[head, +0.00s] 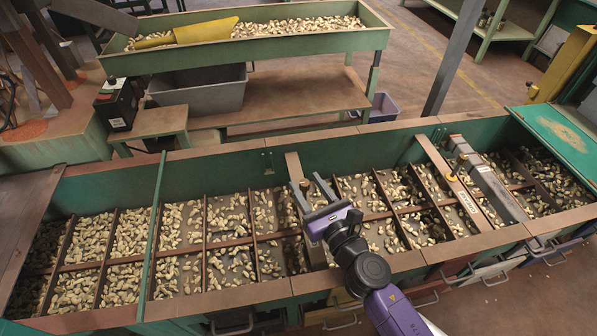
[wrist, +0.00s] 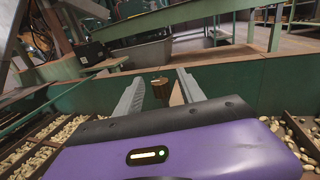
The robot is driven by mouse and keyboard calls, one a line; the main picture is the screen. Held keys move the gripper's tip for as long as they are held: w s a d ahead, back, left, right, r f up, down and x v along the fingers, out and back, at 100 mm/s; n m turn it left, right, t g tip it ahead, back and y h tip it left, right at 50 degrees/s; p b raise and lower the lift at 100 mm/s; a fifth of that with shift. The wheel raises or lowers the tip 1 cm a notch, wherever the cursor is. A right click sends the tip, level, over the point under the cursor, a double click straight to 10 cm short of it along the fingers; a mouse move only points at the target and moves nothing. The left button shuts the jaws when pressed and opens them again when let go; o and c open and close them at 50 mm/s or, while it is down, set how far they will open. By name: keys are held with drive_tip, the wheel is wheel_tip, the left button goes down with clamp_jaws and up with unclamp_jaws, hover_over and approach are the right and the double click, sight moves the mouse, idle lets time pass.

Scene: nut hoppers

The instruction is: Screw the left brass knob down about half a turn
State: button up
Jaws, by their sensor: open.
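My gripper (head: 306,181) is open over the hopper bench, its two grey fingers pointing toward the far wall. It reaches over the left wooden crossbar (head: 293,165). In the wrist view the fingers of my gripper (wrist: 160,79) stand apart. A small brown, brass-toned piece (wrist: 158,83) shows between them; it may be the left knob, but I cannot tell its shape or whether a finger touches it. In the head view the left knob is mostly hidden by the fingers. A second brass knob (head: 458,164) stands on the right crossbar, which bears a label.
The green hopper bench (head: 218,172) has divided bins of nuts on both sides of the crossbars. A grey metal bar (head: 497,192) lies across its right part. Behind it stand a nut trough (head: 300,46) with a yellow chute, a grey tub (head: 198,92) and a post (head: 455,55).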

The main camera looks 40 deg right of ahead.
drive_tip(key=shift+p+x, duration=0.45)
drive_tip(key=shift+x, duration=1.8)
clamp_jaws()
